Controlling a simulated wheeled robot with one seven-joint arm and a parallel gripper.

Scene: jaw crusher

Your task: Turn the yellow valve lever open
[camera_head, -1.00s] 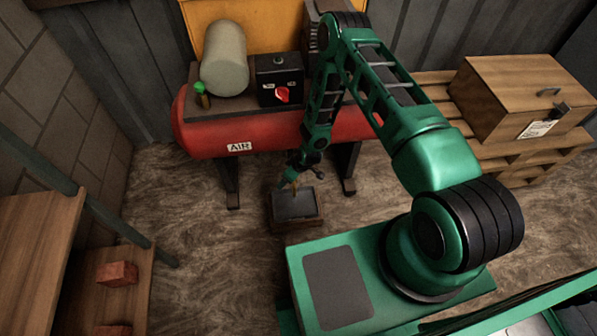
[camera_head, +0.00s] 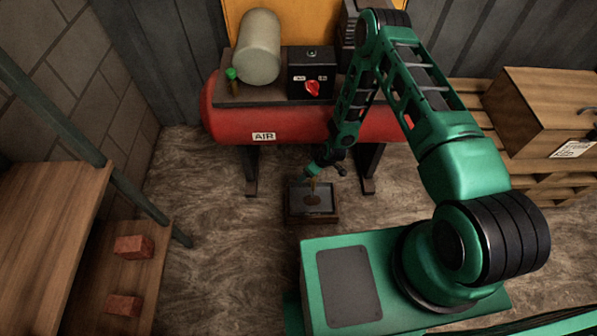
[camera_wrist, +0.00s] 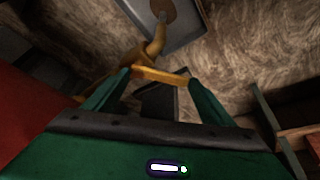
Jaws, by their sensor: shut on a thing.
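The yellow valve lever (camera_wrist: 160,76) lies across between my gripper's two green fingers in the wrist view. My gripper (camera_wrist: 159,78) is shut on it. Beyond it a brass valve spout (camera_wrist: 155,48) points over a dark tray (camera_wrist: 203,30). In the head view my gripper (camera_head: 314,170) is low, below the red air tank (camera_head: 300,126), just above the tray (camera_head: 291,215). A brown patch of liquid (camera_head: 313,199) lies in the tray, below the spout; it also shows in the wrist view (camera_wrist: 163,9). The lever is too small to make out in the head view.
A black box with a red knob (camera_head: 312,88) and a grey cylinder (camera_head: 259,48) sit on top of the tank. Wooden shelves with bricks (camera_head: 133,246) stand at left. A wooden crate (camera_head: 545,105) on pallets stands at right. The floor left of the tray is clear.

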